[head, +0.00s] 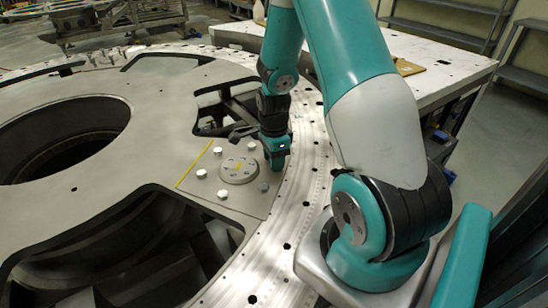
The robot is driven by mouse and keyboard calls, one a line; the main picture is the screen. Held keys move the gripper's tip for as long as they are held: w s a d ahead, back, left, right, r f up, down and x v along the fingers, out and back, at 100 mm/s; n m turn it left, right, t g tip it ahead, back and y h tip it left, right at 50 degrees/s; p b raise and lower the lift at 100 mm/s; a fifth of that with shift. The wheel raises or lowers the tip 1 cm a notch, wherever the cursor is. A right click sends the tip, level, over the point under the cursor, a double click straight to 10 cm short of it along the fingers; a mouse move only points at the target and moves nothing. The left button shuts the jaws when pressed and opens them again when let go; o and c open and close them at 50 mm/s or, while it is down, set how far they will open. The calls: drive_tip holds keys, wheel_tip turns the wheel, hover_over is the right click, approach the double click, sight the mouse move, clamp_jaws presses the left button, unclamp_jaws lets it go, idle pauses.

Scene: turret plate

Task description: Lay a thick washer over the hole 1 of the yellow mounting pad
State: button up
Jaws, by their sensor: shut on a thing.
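The mounting pad (236,202) is a flat grey plate with a yellow line (196,166) along its left edge. A round raised disc (239,169) with a yellow mark sits in its middle. Several pale round heads or washers stand around the disc, one at left (201,173) and one in front (222,194). My gripper (277,167) points down at the right edge of the pad, right of the disc. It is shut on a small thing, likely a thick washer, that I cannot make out. The hole numbers are not readable.
The big grey turret ring (300,215) with a drilled rim surrounds the pad. Large openings lie in front, behind and at the left (60,130). A white workbench (420,60) stands at the back right. My arm covers part of the rim.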

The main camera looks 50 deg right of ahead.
drive_tip(key=shift+f, duration=0.1)
idle(0.4)
drive_tip(key=o, duration=0.9)
drive_tip(key=shift+o, duration=0.6)
drive_tip(key=shift+s+a+f, duration=0.1)
drive_tip(key=shift+s, duration=0.2)
drive_tip(key=shift+r+p, duration=0.4)
drive_tip(key=r+p, duration=0.1)
drive_tip(key=r, duration=0.1)
drive_tip(key=r+p, duration=0.4)
drive_tip(key=shift+w+r, duration=0.25)
